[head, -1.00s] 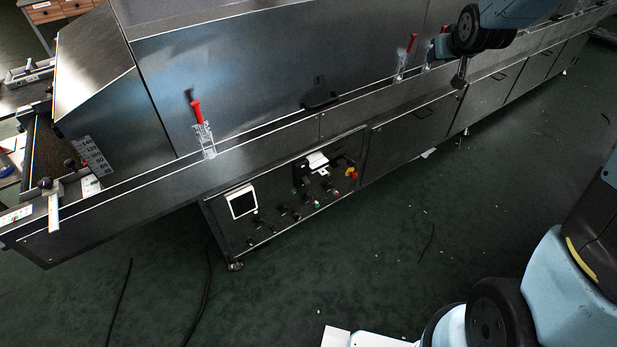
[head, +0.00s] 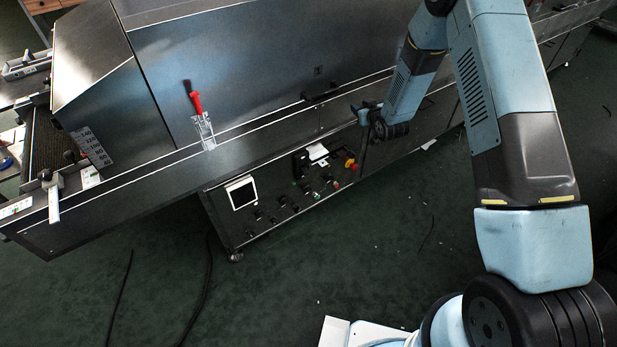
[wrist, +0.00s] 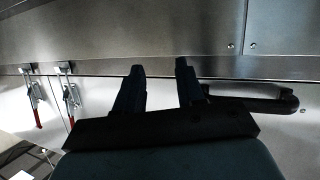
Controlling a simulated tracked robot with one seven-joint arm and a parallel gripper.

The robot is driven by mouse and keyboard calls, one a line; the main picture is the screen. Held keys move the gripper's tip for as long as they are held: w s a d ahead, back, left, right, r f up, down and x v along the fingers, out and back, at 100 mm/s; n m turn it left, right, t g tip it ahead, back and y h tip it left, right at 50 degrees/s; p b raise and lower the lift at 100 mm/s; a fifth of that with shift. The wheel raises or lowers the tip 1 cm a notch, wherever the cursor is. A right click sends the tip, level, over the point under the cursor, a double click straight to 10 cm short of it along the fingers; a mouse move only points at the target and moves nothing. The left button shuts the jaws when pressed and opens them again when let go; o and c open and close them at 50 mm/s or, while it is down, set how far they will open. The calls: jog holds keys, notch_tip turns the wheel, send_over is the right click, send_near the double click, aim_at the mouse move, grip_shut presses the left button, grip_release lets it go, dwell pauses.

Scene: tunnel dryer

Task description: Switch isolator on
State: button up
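The dryer's control panel (head: 270,208) is on the lower front of the machine. A red and yellow rotary switch (head: 351,164), which looks like the isolator, sits at the panel's upper right; which way it is turned is too small to tell. My gripper (head: 358,110) is above and slightly right of this switch in the head view, apart from it, near the machine's front ledge. In the wrist view my gripper (wrist: 159,80) has its two dark fingers apart with nothing between them. The switch is not seen in the wrist view.
A black handle (wrist: 270,103) is right of my fingers in the wrist view. Red-handled toggle clamps (wrist: 70,95) are at the left. In the head view, a clamp (head: 205,130) stands on the ledge and a white-framed screen (head: 241,194) is on the panel.

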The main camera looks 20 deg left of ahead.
jog(key=s+a+f+y, duration=0.2)
jog(key=s+a+f, duration=0.15)
jog(key=f, duration=0.65)
jog(key=n+y, duration=0.2)
jog(key=y, duration=0.2)
send_near(305, 172)
jog(key=x, duration=0.8)
jog(key=shift+w+d+f, duration=0.15)
jog(key=shift+d+f, duration=0.05)
jog(key=shift+f, duration=0.25)
grip_shut()
